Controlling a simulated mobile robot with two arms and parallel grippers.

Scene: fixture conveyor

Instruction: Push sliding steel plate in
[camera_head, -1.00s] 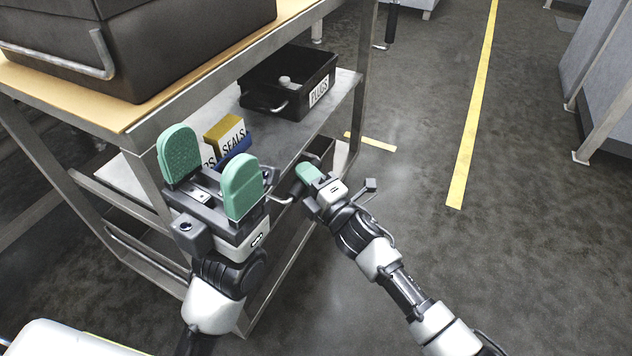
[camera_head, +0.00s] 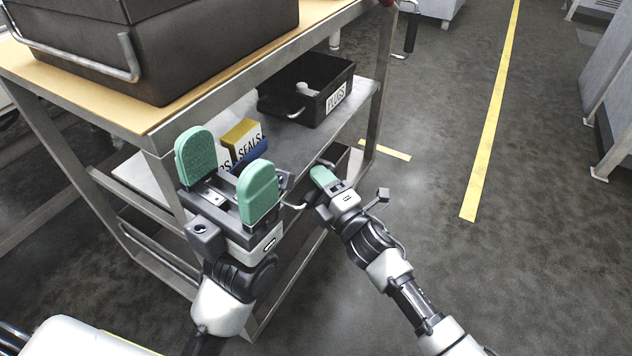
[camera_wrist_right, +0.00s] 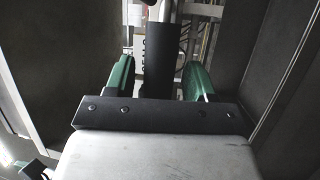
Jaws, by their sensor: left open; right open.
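The grey steel plate (camera_head: 345,134) lies as the middle level of the metal cart, under the wooden top. It carries a black bin labelled PLUGS (camera_head: 318,109) and a yellow, white and blue SEALS box (camera_head: 247,139). My left gripper (camera_head: 227,180) is open and empty, in front of the cart's near side, and hides part of the plate. My right gripper (camera_head: 322,178) is open beside the cart's right side, below the plate's edge. In the right wrist view, its green fingers (camera_wrist_right: 160,80) stand apart with a dark upright strip between them; contact cannot be told.
A large black case (camera_head: 190,45) with a metal handle sits on the wooden top (camera_head: 60,80). Dark drawers or bins are below the plate, partly hidden. A cart leg (camera_head: 383,80) stands at the right corner. Open floor with a yellow line (camera_head: 490,120) lies to the right.

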